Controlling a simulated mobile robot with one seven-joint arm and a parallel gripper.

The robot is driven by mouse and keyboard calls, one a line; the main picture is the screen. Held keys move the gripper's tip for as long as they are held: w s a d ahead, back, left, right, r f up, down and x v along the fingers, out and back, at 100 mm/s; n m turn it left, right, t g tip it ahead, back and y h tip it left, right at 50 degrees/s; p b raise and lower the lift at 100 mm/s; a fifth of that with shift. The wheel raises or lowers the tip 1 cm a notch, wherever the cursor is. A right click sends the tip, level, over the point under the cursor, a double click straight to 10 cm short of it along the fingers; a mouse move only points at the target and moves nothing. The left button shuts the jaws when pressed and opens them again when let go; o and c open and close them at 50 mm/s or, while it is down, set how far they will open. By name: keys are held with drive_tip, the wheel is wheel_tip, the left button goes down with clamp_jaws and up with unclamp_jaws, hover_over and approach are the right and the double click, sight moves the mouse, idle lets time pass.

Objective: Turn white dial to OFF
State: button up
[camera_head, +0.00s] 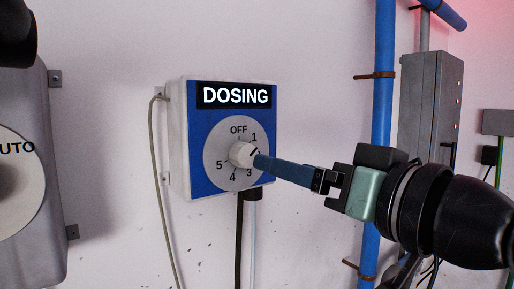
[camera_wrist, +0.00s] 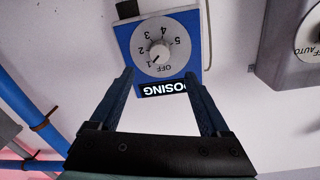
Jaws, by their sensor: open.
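The white dial (camera_head: 241,154) sits on a round grey scale on the blue face of the DOSING box (camera_head: 203,170). The scale reads OFF at the top and numbers 1 to 5 clockwise. The dial's dark mark points to the upper right, towards 1. My gripper (camera_head: 258,163) reaches in from the right, its fingertips overlapping the dial's right edge in the head view. In the upside-down wrist view, my gripper (camera_wrist: 160,73) is open and empty, and the dial (camera_wrist: 160,53) shows beyond the gap between the fingers. Contact cannot be told.
A grey box with an AUTO dial (camera_head: 18,185) is at the left. A blue pipe (camera_head: 381,110) and a grey cabinet (camera_head: 428,100) are at the right. A thin cable (camera_head: 153,170) runs down beside the DOSING box. The wall between is clear.

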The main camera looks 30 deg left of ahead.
sight(249, 156)
drive_tip(key=p+x, duration=0.3)
drive_tip(key=x, duration=0.5)
drive_tip(key=shift+r, duration=0.1)
drive_tip(key=shift+w+a, duration=0.2)
drive_tip(key=shift+a, duration=0.4)
clamp_jaws()
